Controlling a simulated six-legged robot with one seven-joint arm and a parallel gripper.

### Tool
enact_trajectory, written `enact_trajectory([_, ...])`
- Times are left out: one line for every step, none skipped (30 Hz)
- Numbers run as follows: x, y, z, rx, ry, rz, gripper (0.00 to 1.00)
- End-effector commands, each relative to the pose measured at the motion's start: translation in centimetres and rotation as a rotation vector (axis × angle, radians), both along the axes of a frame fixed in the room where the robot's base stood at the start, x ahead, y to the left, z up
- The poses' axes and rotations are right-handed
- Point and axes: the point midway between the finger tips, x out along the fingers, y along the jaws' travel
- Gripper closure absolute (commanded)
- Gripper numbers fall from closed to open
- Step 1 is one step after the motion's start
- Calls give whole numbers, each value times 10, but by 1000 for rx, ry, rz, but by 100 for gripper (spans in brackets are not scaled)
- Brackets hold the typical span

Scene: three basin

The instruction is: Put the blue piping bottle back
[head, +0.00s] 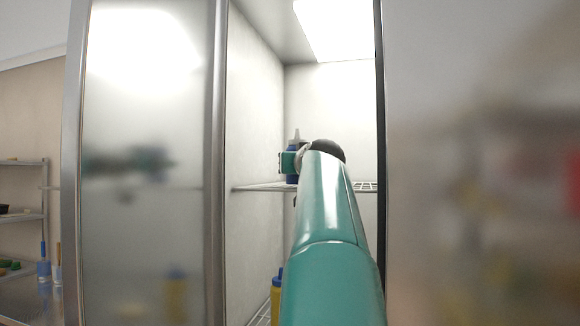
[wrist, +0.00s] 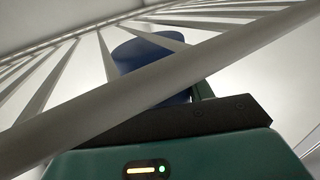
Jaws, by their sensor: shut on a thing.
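The blue piping bottle (head: 292,179) is upright inside the tall steel cabinet, at the level of its upper wire shelf (head: 262,187). Its grey nozzle shows above my gripper (head: 288,162), which is shut on the bottle. My teal arm hides much of the right side. In the wrist view the blue bottle (wrist: 150,52) shows behind the pale shelf bars (wrist: 150,88), beside a dark part of my gripper (wrist: 195,118). I cannot tell whether the bottle's base touches the shelf.
A yellow bottle (head: 277,292) stands lower in the cabinet, partly behind my arm. A frosted door panel (head: 150,200) is on the left, and a blurred steel panel (head: 480,180) fills the right. A side rack (head: 25,216) holds several items at far left.

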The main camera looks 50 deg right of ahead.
Motion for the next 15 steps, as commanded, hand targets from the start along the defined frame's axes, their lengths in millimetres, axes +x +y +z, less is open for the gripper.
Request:
enact_trajectory([5,-5,-1,0,0,-1,75])
enact_trajectory([8,-7,-1,0,0,-1,75])
enact_trajectory([10,-9,-1,0,0,-1,75])
enact_trajectory([11,-10,-2,0,0,-1,75])
enact_trajectory([12,-11,-2,-1,-1,-1,75])
enact_trajectory([12,-11,-2,-1,-1,-1,75])
enact_trajectory([12,-11,-2,-1,-1,-1,75])
enact_trajectory([12,-11,-2,-1,-1,-1,75])
enact_trajectory([12,-10,-2,-1,-1,-1,75])
enact_trajectory([12,-10,-2,-1,-1,0,75])
enact_trajectory([12,-10,-2,-1,-1,0,75])
enact_trajectory([12,-10,-2,-1,-1,0,75])
enact_trajectory([12,-10,-3,-1,-1,0,75])
enact_trajectory([12,-10,-3,-1,-1,0,75])
enact_trajectory([12,-10,-4,-1,-1,0,75])
